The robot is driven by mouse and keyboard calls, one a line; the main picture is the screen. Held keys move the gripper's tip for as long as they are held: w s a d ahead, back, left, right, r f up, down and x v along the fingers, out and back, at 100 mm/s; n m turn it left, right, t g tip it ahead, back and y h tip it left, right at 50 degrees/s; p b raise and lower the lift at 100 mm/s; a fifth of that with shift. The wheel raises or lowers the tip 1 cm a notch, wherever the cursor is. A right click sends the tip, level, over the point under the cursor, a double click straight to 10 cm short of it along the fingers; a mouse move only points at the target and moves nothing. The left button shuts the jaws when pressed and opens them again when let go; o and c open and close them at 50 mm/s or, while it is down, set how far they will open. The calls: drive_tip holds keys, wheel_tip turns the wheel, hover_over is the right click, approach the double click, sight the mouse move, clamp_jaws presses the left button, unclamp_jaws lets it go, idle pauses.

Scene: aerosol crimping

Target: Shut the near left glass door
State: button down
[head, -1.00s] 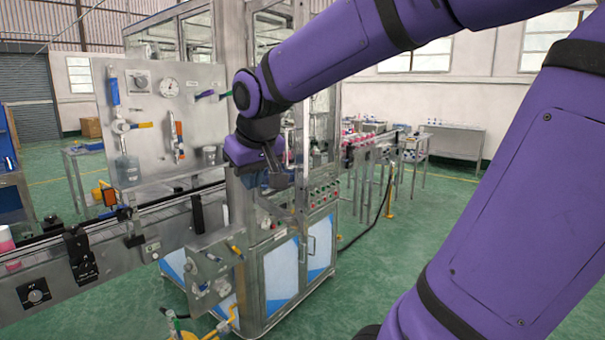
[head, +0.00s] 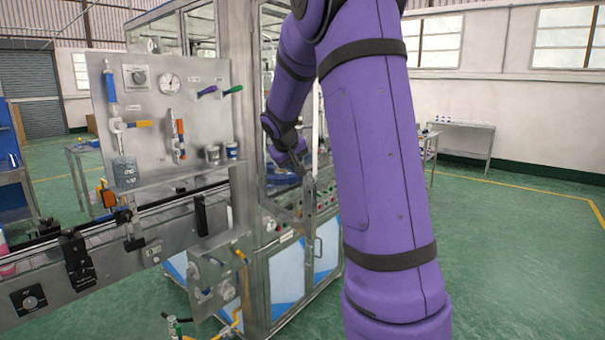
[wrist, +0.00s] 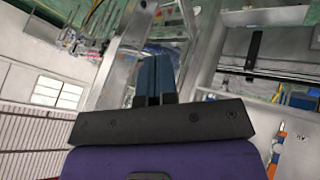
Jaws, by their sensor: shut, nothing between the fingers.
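The near left glass door (head: 309,210) is on the crimping machine's near side in the head view. Its metal frame stands out from the machine, so it looks open; much of it is hidden behind my arm. My gripper (head: 307,168) is beside the door frame at about mid-height. In the wrist view my blue-grey fingers (wrist: 155,76) are shut together with nothing between them. A slanting metal frame bar (wrist: 124,55) runs close behind the fingers; I cannot tell whether they touch it.
A gauge panel (head: 205,115) and a conveyor (head: 25,262) stand left of the machine cabinet (head: 288,275). A small control panel (head: 217,270) juts out at the cabinet's front left. The green floor at right is clear, with a side table (head: 462,140) by the wall.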

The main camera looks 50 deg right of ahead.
approach(310, 187)
wheel_tip(310, 187, down, 4)
drive_tip(key=w+a, duration=0.1)
drive_tip(key=w, duration=0.1)
drive_tip(key=shift+s+d+f, duration=0.1)
drive_tip(key=shift+s+d, duration=0.05)
drive_tip(key=shift+d, duration=0.8)
drive_tip(key=shift+s+d+f, duration=0.1)
drive_tip(key=shift+d+f, duration=0.05)
drive_tip(key=shift+d, duration=0.85)
drive_tip(key=shift+d, duration=0.1)
